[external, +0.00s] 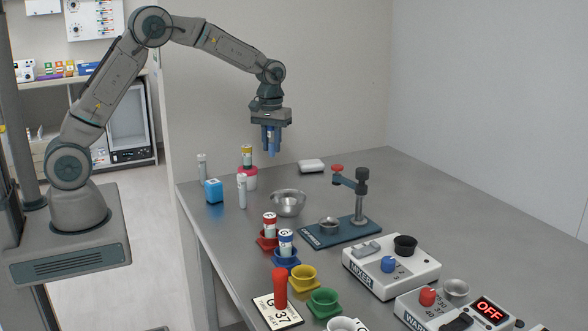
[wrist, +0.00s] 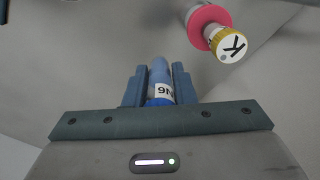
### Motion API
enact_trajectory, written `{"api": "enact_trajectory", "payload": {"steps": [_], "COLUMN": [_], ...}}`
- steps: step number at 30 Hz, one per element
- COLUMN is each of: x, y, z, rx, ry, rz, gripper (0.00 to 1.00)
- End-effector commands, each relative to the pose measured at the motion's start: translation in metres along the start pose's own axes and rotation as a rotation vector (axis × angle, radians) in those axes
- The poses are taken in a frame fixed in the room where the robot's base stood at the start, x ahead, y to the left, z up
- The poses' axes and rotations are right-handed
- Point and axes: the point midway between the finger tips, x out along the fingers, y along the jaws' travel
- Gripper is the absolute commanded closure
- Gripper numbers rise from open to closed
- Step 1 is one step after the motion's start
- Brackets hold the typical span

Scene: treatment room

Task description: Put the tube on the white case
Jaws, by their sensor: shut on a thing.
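My gripper (external: 271,142) is shut on a blue tube. In the wrist view the blue tube (wrist: 160,83) sits between the two fingers, with a white label band near the palm. In the external view the tube's blue tip (external: 272,153) shows just below the fingers, pointing down. The case does not show in the wrist view.
A pink holder (external: 247,181) with a yellow-capped tube (wrist: 232,45) stands near my gripper. The table behind and right of the case is clear.

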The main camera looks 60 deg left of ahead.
Motion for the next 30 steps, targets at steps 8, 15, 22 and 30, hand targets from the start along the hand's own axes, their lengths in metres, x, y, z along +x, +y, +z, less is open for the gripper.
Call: {"api": "enact_trajectory", "payload": {"steps": [8,15,22,30], "x": [-0.016,-0.031,-0.039,-0.032], "y": [0.023,0.059,0.082,0.082], "z": [-0.004,-0.034,-0.051,-0.069], "rx": [-0.012,-0.04,-0.06,-0.07], "ry": [0.001,0.0,0.0,-0.002], "rz": [0.0,-0.002,-0.004,-0.006], "gripper": [0.98,0.98,0.98,0.98]}}
